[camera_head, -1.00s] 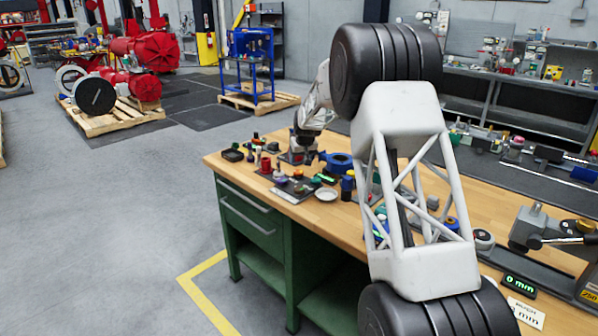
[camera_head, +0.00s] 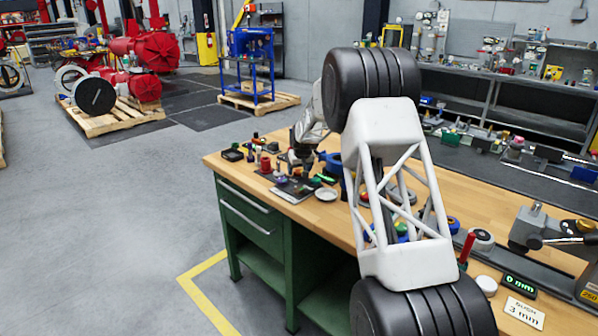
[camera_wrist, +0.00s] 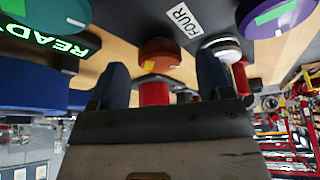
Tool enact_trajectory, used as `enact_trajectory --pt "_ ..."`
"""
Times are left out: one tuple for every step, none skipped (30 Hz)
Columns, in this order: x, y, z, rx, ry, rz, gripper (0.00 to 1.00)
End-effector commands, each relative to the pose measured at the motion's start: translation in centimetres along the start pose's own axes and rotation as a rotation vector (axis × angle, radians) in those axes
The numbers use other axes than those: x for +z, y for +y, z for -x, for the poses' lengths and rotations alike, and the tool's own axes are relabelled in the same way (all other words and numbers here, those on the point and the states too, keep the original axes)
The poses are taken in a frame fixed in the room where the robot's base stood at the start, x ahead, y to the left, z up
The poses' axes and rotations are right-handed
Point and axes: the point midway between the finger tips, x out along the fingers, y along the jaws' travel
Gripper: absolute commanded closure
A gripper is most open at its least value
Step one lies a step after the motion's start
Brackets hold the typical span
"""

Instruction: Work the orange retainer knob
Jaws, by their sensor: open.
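The orange retainer knob (camera_wrist: 160,53) shows in the wrist view as a round orange-brown cap with a yellow mark. It lies ahead of my gripper (camera_wrist: 163,80), between the two dark fingertips as seen in this view. The fingers are apart, with no visible contact with the knob. A red cylinder (camera_wrist: 153,93) shows beyond the knob, between the fingers. In the head view my gripper (camera_head: 302,158) is low over the far left part of the bench, and the knob cannot be made out clearly there.
A white card reading FOUR (camera_wrist: 185,20) is beside the knob. A purple cap (camera_wrist: 277,16), a white-and-black part (camera_wrist: 222,47), a blue round part (camera_wrist: 30,88) and a green READY display (camera_wrist: 52,40) surround it. The wooden bench (camera_head: 335,215) has free room at its front edge.

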Motion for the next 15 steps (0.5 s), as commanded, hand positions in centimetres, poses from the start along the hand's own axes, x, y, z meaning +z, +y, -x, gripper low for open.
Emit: enact_trajectory --pt "0.04 -0.01 -0.41 0.000 -0.001 0.000 0.28" --pt "0.04 0.00 -0.56 0.000 -0.001 0.000 0.28" --pt "0.05 0.00 -0.73 0.000 -0.001 0.000 0.28" --pt "0.04 -0.01 -0.81 0.000 -0.001 0.000 0.28" --pt "0.04 -0.01 -0.88 0.000 0.000 0.000 0.28" --pt "0.03 0.00 -0.95 0.000 0.000 0.000 0.28" --pt "0.03 0.00 -0.99 0.000 0.000 0.000 0.28" --pt "0.03 0.00 -1.01 0.000 0.000 0.000 0.28" --pt "0.03 0.00 -1.02 0.000 0.000 0.000 0.28" --pt "0.03 0.00 -1.03 0.000 0.000 0.000 0.28" --pt "0.04 0.00 -1.03 0.000 0.000 0.000 0.28" --pt "0.04 0.00 -1.03 0.000 0.000 0.000 0.28" --pt "0.04 0.00 -1.03 0.000 0.000 0.000 0.28" --pt "0.05 0.00 -1.03 0.000 0.000 0.000 0.28" --pt "0.05 0.00 -1.03 0.000 0.000 0.000 0.28"
